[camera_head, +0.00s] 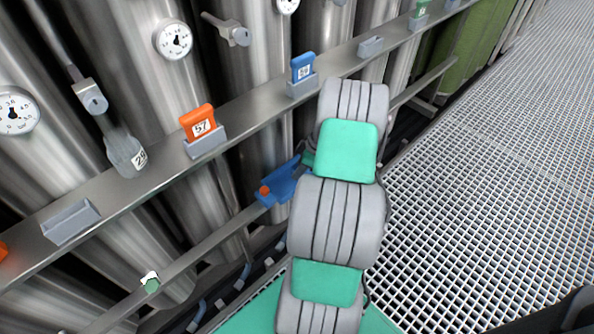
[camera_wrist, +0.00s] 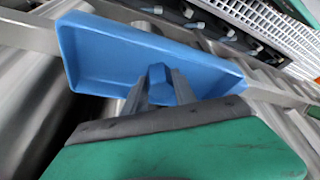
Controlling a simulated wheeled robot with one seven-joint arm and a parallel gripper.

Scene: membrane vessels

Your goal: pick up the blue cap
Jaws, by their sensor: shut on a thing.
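In the wrist view, a small faceted blue cap (camera_wrist: 158,82) sits between the two grey fingertips of my gripper (camera_wrist: 160,90). The fingers are shut on it. Behind and around it is a larger blue shallow tray-like piece (camera_wrist: 95,50) with raised edges. I cannot tell whether the cap touches this piece or is held clear of it. In the head view, the blue piece (camera_head: 280,186) is at the lower rail, just left of my arm. The arm hides my fingers and the cap there.
A small orange cap (camera_head: 264,190) shows at the blue piece's left end. A green cap (camera_head: 150,284) is on the lower rail (camera_head: 205,245). Orange tag 57 (camera_head: 199,124) and a blue tag (camera_head: 303,68) stand along the upper ledge (camera_head: 165,180). Steel vessels are close behind; open grating (camera_head: 480,190) lies right.

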